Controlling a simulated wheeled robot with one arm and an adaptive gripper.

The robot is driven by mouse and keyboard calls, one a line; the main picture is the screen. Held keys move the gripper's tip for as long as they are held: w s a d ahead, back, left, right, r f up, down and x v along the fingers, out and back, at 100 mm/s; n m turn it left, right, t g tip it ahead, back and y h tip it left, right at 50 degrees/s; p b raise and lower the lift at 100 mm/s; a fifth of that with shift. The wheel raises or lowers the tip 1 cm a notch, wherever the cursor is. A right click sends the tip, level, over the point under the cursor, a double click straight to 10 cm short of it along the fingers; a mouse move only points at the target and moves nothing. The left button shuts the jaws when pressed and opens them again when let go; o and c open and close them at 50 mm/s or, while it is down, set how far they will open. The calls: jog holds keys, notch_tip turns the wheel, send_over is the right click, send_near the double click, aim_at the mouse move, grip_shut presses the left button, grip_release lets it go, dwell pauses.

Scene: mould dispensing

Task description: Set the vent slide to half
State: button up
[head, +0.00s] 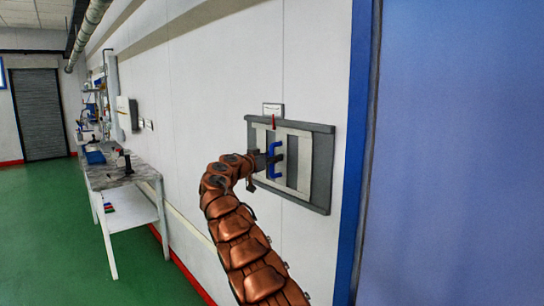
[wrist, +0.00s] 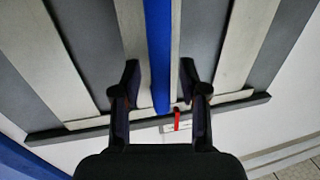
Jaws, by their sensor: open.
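The vent slide (head: 298,148) is a grey frame on the white wall with pale slats and dark gaps. Its blue handle (head: 271,160) stands upright on the panel; it also shows in the wrist view (wrist: 159,50). A small red marker (head: 273,121) sits at the frame's top edge, under a white label (head: 273,109) whose text is too small to read. My gripper (wrist: 158,75) is open, with one finger on each side of the blue handle. I cannot tell whether either finger touches it.
A blue door frame (head: 357,150) and a large blue surface (head: 460,150) stand to the right of the vent. A workbench (head: 125,172) with tools runs along the wall to the left. The green floor (head: 60,230) is clear there.

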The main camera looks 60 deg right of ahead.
grip_shut()
dwell(0.4)
dwell(0.4)
